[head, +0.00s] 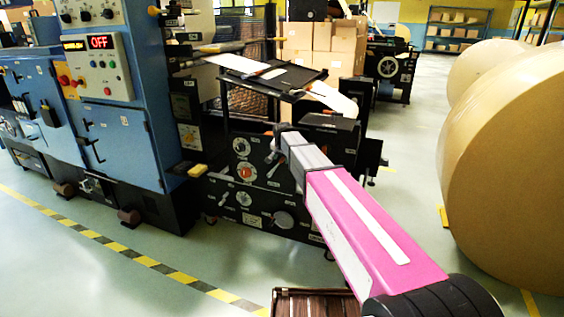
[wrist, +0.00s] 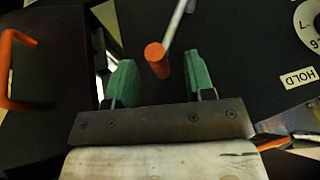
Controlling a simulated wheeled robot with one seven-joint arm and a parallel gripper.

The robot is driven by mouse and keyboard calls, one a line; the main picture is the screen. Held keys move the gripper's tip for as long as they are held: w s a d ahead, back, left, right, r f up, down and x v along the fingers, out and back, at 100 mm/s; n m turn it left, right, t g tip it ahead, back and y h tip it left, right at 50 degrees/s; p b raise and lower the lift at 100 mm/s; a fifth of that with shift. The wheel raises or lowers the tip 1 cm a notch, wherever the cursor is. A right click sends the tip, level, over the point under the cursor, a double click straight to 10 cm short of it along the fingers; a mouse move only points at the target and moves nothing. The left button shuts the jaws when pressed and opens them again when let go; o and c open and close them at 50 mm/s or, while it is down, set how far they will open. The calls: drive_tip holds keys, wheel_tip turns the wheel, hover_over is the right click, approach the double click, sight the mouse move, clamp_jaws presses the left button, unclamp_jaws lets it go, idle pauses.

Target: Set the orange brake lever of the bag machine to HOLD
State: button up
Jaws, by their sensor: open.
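The brake lever shows in the wrist view as a grey rod with an orange end (wrist: 157,60). The rod runs up and slightly right from that end. My gripper (wrist: 161,58) is open, with one green finger on each side of the orange end. I see no clear contact with either finger. A white HOLD label (wrist: 298,78) is on the black panel to the right, apart from the orange end. In the head view the black bag machine (head: 262,205) stands behind my arm. My gripper and the lever cannot be made out there.
A white numbered dial (wrist: 311,25) is at the wrist view's upper right. An orange handle (wrist: 14,68) is at its left edge. In the head view, a blue cabinet (head: 120,140) reads OFF, large kraft rolls (head: 515,165) stand right, and open floor (head: 398,200) lies between.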

drive_tip(key=shift+x, duration=1.45)
clamp_jaws()
drive_tip(key=shift+w+a+r, duration=0.2)
drive_tip(key=shift+a+r, duration=0.3)
drive_tip(key=shift+a, duration=0.2)
unclamp_jaws()
drive_tip(key=v, duration=1)
drive_tip(key=shift+s+r, duration=0.2)
drive_tip(key=shift+r, duration=0.15)
drive_tip(key=shift+d, duration=0.1)
